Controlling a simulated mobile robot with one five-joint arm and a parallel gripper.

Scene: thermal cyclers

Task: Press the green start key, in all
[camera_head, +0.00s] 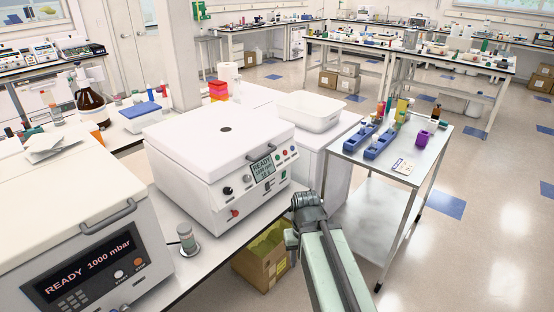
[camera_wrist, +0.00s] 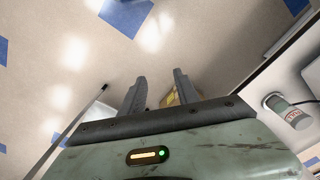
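A white benchtop machine (camera_head: 220,155) with a lid and a READY display (camera_head: 263,168) stands on the bench in the head view. Its front panel has black knobs, a red button and small coloured keys at the right; a greenish key (camera_head: 284,175) shows there, too small to read. A second machine (camera_head: 85,255) at lower left reads READY 1000 mbar. My arm reaches up from the bottom, right of the white machine; my gripper is not clear there. In the wrist view my gripper (camera_wrist: 159,78) has its two fingers apart with nothing between them, above the floor.
A metal cart (camera_head: 385,165) with blue racks stands right of the arm. A cardboard box (camera_head: 262,255) sits below the bench edge. Open floor lies at right.

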